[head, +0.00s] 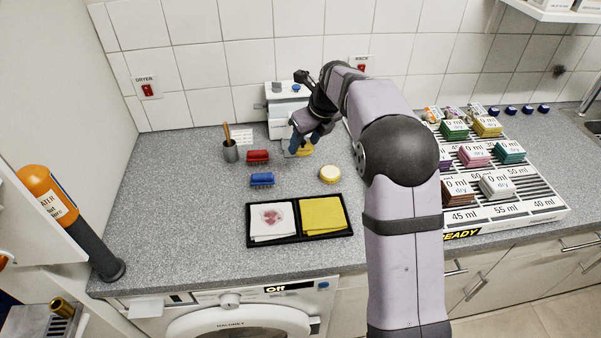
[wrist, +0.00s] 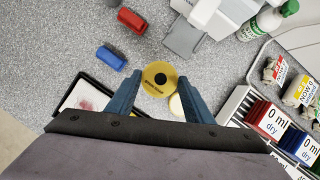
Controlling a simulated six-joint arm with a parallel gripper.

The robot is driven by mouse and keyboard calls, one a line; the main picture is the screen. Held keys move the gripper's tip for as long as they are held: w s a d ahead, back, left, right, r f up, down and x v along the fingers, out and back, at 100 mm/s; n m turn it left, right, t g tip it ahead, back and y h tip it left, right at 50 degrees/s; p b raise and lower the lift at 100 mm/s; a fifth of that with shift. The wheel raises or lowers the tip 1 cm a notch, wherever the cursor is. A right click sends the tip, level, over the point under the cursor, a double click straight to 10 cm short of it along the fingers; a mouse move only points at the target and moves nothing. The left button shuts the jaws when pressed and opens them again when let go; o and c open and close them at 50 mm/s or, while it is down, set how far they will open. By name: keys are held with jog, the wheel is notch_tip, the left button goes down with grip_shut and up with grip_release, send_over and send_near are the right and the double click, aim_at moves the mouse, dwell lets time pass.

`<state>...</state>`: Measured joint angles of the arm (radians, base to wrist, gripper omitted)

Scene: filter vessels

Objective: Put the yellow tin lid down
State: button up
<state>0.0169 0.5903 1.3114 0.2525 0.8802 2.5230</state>
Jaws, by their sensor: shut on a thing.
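The yellow tin lid (wrist: 150,86) is a round disc with a dark centre and some small print. In the wrist view it sits between the blue fingertips of my gripper (wrist: 160,79), which is shut on it. In the head view, part of the yellow lid (head: 305,151) shows under my gripper (head: 304,144), in front of the white machine at the back. A round cream-and-yellow tin (head: 330,174) stands on the worktop, nearer the front and to the right. In the wrist view it is partly hidden behind the lid and a finger. The lid's height above the worktop is hard to tell.
A black tray (head: 299,239) with a stained white cloth and a yellow cloth lies in front. A labelled rack (head: 550,211) fills the right.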

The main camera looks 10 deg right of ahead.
jog(key=shift+a+f, duration=0.15)
jog(key=shift+a, duration=0.65)
jog(key=shift+f+p, duration=0.9)
jog(key=shift+f, duration=4.1)
jog(key=shift+f, duration=0.1)
jog(key=o, duration=1)
jog(key=shift+d+r, duration=0.1)
jog(key=shift+r, duration=0.35)
jog(key=b+v, duration=0.2)
jog(key=v, duration=0.9)
jog(key=shift+s+r+b, duration=0.1)
jog(key=shift+s+b, duration=0.05)
jog(key=shift+b, duration=0.25)
